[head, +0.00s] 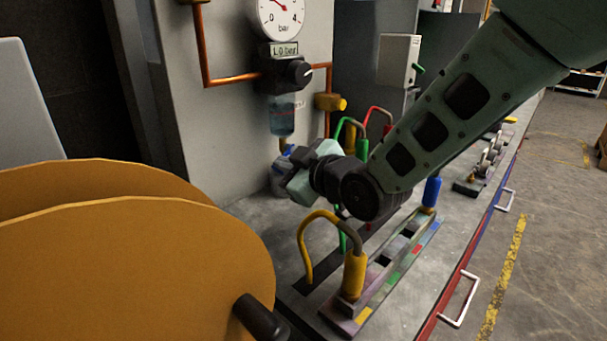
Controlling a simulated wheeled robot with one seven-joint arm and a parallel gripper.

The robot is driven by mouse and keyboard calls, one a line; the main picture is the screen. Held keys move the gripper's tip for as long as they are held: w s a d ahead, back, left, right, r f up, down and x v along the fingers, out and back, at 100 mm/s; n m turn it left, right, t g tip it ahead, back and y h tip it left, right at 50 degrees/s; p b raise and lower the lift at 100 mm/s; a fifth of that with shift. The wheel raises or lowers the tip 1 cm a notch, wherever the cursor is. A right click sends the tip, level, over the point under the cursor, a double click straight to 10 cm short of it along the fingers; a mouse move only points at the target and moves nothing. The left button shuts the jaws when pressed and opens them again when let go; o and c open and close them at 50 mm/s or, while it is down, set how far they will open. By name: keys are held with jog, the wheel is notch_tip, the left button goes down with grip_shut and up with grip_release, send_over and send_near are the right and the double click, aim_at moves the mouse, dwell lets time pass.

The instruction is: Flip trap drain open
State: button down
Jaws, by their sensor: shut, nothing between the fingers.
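The water trap (282,117) is a clear bowl with bluish liquid, hanging under the black regulator on the grey wall panel. A small brass-coloured drain part (285,145) shows just below the bowl. Its lever and setting are too small and too covered to tell. My gripper (298,182), pale green and black, is shut and empty, just below and right of the drain. Its fingertips are hard to make out, and I cannot tell whether they touch anything. A pale jar-like container (278,176) with blue on it stands below the trap, partly hidden by my gripper.
A pressure gauge (280,15) and a black regulator knob (296,74) sit above the trap, with copper pipe (204,55) around them. Coloured hoses, including a yellow one (318,216), rise from the bench near my arm. Large orange discs (130,265) fill the lower left.

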notch_tip(320, 180, down, 2)
jog(key=n+b, duration=0.2)
jog(key=b, duration=0.2)
jog(key=shift+f+t, duration=0.2)
jog(key=shift+t, duration=0.2)
jog(key=n+b, duration=0.1)
jog(key=f+n+b, duration=0.1)
jog(key=b, duration=0.1)
jog(key=n+t+b, duration=0.1)
jog(key=b, duration=0.1)
jog(key=shift+w+d+f, duration=0.25)
jog(key=shift+w+f, duration=0.05)
jog(key=n+b, duration=0.2)
jog(key=w+f+n+t+b, duration=0.1)
jog(key=shift+d, duration=0.3)
jog(key=shift+w+d+f+b, duration=0.1)
jog(key=shift+w+d+b, duration=0.15)
jog(key=shift+b, duration=0.5)
jog(key=shift+w+d+f, duration=0.1)
jog(key=shift+w+d, duration=0.05)
jog(key=shift+w, duration=0.05)
jog(key=p, duration=0.2)
send_near(285, 130)
jog(key=x, duration=0.5)
